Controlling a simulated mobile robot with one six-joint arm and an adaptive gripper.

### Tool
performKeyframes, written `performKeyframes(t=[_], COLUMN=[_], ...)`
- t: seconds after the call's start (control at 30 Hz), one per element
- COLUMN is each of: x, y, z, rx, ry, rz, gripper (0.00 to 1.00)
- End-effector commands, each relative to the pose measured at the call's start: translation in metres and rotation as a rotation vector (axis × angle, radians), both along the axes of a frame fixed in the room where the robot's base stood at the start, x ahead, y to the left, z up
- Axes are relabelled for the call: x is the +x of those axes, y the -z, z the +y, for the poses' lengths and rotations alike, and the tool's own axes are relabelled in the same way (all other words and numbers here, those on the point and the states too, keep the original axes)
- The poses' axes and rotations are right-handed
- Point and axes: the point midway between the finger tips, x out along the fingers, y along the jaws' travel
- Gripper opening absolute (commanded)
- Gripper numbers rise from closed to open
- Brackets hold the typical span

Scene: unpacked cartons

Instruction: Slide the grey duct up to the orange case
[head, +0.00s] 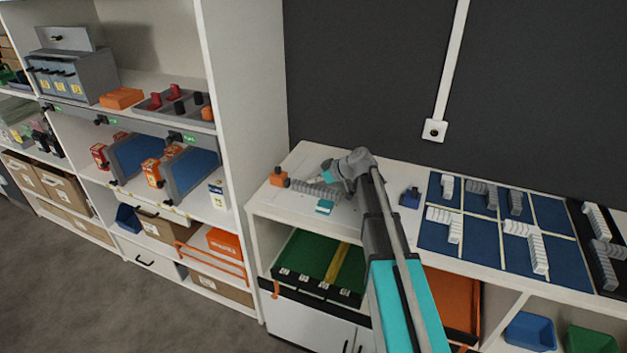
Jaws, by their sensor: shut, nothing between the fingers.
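The grey duct (316,189) is a ribbed grey strip lying on the white worktop, with its left end close to the orange case (278,180). I cannot tell whether the two touch. The orange case is a small block with a dark knob on top, near the worktop's left end. My gripper (333,181) is shut and empty at the right part of the duct, low over the worktop. Its fingertips are small and partly hidden by the wrist, so contact with the duct is unclear.
A teal block (325,207) lies just in front of the duct. A blue case (410,198) stands to the right of my arm. A blue gridded mat (480,250) with several grey ribbed pieces covers the right side. A white shelf unit (245,100) rises at the left.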

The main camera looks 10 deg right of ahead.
Motion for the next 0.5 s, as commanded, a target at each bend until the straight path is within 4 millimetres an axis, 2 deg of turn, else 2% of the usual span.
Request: performKeyframes(t=[0.43, 0.5], x=[0.000, -0.005], y=[-0.010, -0.008], z=[0.001, -0.007], rx=[0.000, 0.000], ry=[-0.001, 0.001], rz=[0.000, 0.001], gripper=[0.00, 0.00])
